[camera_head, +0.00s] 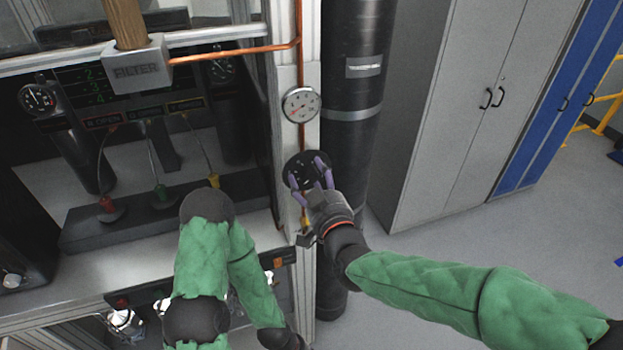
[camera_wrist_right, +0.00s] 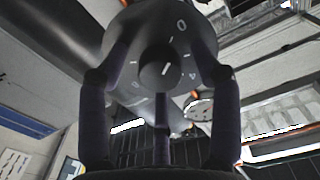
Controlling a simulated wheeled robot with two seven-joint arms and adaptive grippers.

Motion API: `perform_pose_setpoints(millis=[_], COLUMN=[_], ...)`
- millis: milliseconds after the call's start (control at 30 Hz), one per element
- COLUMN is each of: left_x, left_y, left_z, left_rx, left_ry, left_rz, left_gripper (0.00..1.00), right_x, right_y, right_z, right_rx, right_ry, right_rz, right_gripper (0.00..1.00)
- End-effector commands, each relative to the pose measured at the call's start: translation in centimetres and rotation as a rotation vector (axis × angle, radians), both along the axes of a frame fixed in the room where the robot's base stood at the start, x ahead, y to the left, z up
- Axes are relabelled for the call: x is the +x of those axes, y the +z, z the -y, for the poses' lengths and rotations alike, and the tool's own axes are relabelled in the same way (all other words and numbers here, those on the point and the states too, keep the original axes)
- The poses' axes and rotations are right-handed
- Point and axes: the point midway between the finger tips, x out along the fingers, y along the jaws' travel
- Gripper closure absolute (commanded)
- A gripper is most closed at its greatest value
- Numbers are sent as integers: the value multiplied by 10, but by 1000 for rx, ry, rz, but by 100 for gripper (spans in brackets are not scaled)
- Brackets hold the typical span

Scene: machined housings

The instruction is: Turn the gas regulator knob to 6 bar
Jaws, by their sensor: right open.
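The regulator knob (camera_head: 300,160) is a round black dial with pale markings on the post below a white gauge (camera_head: 301,104). In the right wrist view the dial's face (camera_wrist_right: 170,35) shows close up, with a small round hub (camera_wrist_right: 160,70) bearing a white line. My right gripper (camera_head: 312,178) is open, its purple-grey fingers in front of the knob and pointing at it. In the right wrist view its fingers (camera_wrist_right: 161,85) spread around the hub; I cannot tell whether they touch the dial. The gauge reading is too small to read. My left arm's gripper is not visible.
A tall dark cylinder (camera_head: 350,130) stands just right of the post. A copper pipe (camera_head: 235,53) runs from the filter block (camera_head: 138,68) to the post. A panel with cables and gauges is at left. Grey cabinets (camera_head: 450,120) stand at right; floor before them is clear.

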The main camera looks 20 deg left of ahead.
Motion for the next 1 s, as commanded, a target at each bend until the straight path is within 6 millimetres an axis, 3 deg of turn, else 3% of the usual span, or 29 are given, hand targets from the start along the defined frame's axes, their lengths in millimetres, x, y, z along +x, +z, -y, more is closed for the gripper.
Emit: perform_pose_setpoints(millis=[100,300,667,1000], left_x=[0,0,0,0], left_y=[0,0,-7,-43], left_z=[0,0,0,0], left_rx=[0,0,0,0], left_ry=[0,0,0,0], left_rz=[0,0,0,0], left_gripper=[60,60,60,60], right_x=[0,0,0,0], right_y=[0,0,-1,-4], right_z=[0,0,0,0], right_rx=[0,0,31,212], right_ry=[0,0,-1,0], right_rz=[0,0,-18,-138], right_gripper=[35,92,92,92])
